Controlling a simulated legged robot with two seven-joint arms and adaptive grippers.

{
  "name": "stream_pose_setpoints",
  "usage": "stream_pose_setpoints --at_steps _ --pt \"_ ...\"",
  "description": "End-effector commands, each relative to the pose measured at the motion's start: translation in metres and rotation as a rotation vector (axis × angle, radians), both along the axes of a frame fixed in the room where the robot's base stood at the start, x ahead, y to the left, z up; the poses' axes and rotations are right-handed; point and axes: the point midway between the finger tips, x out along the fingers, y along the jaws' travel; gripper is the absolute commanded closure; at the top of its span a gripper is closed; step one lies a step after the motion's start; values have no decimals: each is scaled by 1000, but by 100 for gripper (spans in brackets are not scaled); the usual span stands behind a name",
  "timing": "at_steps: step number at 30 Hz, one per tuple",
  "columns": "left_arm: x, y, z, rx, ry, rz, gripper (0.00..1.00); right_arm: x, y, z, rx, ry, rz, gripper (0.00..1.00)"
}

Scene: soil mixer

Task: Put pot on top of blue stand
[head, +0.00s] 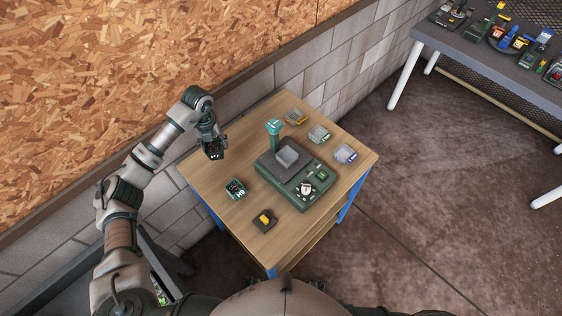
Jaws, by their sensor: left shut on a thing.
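My left gripper (209,141) is over the table's left back edge, shut on a small dark squarish thing (213,152). It may be the pot, but it is too small to tell for sure. A small blue-edged stand (344,154) with a greyish, see-through top sits at the table's right side, far across from the gripper. My right gripper is not in view.
On the wooden table (215,195) are a green mixer (307,192) with a grey container (287,154) and teal-topped post (274,127), yellow (295,117) and green (318,134) stands, a teal-marked block (236,189) and a dark block with yellow (264,220).

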Motion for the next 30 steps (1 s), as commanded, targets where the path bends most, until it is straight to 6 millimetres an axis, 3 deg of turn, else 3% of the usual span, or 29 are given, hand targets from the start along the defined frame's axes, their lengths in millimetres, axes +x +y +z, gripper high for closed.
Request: stream_pose_setpoints --at_steps 4,10,18,30 --pt "1 16 -4 -1 2 182 81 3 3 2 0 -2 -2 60" --pt "1 12 -9 5 3 221 81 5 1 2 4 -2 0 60" --pt "1 7 -56 10 3 218 81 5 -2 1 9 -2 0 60" --pt "1 17 -104 1 3 217 81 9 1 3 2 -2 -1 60"
